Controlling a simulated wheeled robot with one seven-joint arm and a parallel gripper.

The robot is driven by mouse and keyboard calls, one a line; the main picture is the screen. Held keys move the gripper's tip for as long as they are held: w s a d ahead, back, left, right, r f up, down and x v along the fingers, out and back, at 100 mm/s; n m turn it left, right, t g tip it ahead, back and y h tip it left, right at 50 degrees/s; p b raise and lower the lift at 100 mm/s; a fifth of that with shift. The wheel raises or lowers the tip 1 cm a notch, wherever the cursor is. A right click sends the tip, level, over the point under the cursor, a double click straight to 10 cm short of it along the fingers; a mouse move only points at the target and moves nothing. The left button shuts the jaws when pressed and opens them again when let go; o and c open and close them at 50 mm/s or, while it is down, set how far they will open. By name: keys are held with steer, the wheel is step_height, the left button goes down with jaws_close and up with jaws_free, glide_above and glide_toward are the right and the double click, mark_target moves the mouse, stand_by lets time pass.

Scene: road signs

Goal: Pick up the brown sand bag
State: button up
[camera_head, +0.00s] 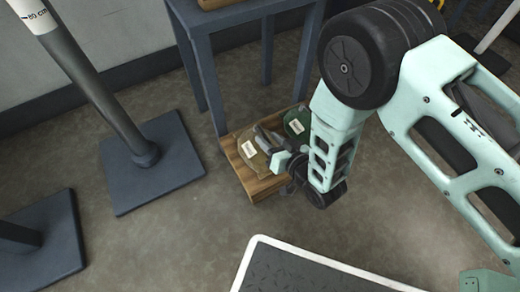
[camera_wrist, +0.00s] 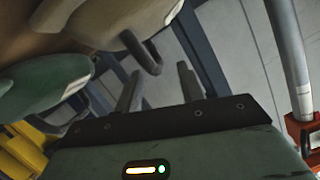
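The brown sand bag (camera_head: 250,154), tan with a white label, lies on a low wooden platform (camera_head: 262,188) beside the green sand bag (camera_head: 299,121). My gripper (camera_head: 266,139) is over the brown bag's right side, hiding part of it. In the wrist view my gripper (camera_wrist: 158,84) has its two fingers apart with a gap between them. The brown bag (camera_wrist: 108,22) fills the top there, with a dark handle-like part (camera_wrist: 147,52) hanging near the fingertips. The green bag (camera_wrist: 42,84) is at left. I cannot tell whether a finger touches the brown bag.
A blue-grey table frame (camera_head: 203,70) rises just behind the platform. A sign post on a square base (camera_head: 155,180) stands to the left, and another base (camera_head: 45,245) is at lower left. A white-edged dark plate (camera_head: 300,272) is in front. Yellow parts (camera_wrist: 22,150) show beyond the green bag.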

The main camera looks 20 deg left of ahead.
mark_target(264, 135)
steer(key=b+x, duration=0.2)
steer(key=x, duration=0.1)
steer(key=shift+w+a+f, duration=0.1)
steer(key=shift+f, duration=0.25)
steer(key=shift+w+a, duration=0.2)
steer(key=shift+r, duration=0.1)
steer(key=shift+c, duration=0.3)
jaws_close()
steer(key=shift+d, duration=0.1)
stand_by(0.4)
steer(key=shift+r, duration=0.1)
